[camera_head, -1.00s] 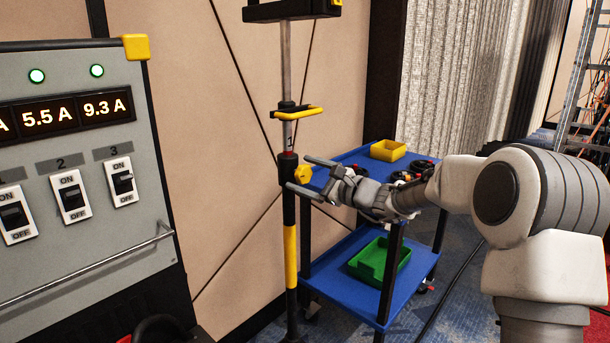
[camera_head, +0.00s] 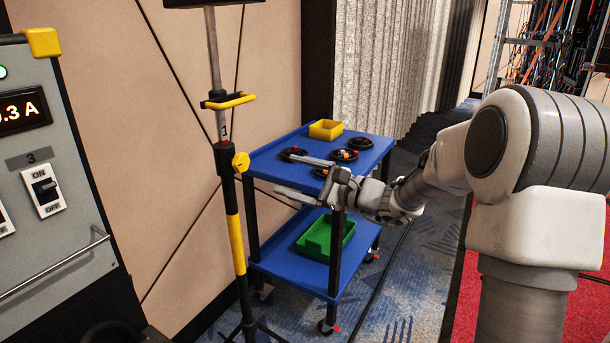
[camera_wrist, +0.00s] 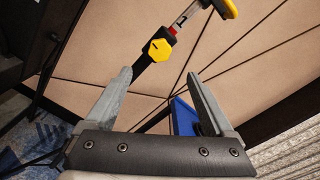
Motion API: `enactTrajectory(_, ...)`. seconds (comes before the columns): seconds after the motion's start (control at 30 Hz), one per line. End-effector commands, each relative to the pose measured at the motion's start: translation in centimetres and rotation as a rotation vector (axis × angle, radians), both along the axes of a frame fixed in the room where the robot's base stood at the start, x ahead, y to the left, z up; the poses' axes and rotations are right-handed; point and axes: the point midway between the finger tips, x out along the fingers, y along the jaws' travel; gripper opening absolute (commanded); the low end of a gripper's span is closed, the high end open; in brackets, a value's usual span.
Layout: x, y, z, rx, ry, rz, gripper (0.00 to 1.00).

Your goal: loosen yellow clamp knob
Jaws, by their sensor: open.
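The yellow clamp knob (camera_head: 241,162) sits on the black collar of an upright stand pole (camera_head: 213,75). In the wrist view the knob (camera_wrist: 159,49) shows its hexagonal face with a dark mark, beyond and between the fingertips, nearer the left one. My gripper (camera_head: 290,176) is open and empty, to the right of the knob and apart from it. Both fingers also show in the wrist view (camera_wrist: 158,77).
A yellow-and-black handle (camera_head: 231,101) sticks out above the knob. A blue cart (camera_head: 290,270) behind my gripper holds a yellow bin (camera_head: 326,130), several black coils and a green bin (camera_head: 325,236). A grey switch panel (camera_head: 60,225) stands at left.

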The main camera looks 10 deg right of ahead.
Motion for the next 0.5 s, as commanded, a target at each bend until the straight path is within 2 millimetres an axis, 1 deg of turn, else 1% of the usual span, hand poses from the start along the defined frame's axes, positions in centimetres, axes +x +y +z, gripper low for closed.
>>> enactTrajectory(0.03,-0.5,-0.7,0.2,-0.001,0.000,-0.002,0.88)
enactTrajectory(0.2,-1.6,-2.1,0.1,-0.001,-0.001,-0.001,0.88)
enactTrajectory(0.5,-1.9,-2.4,0.0,0.000,-0.001,0.001,0.88)
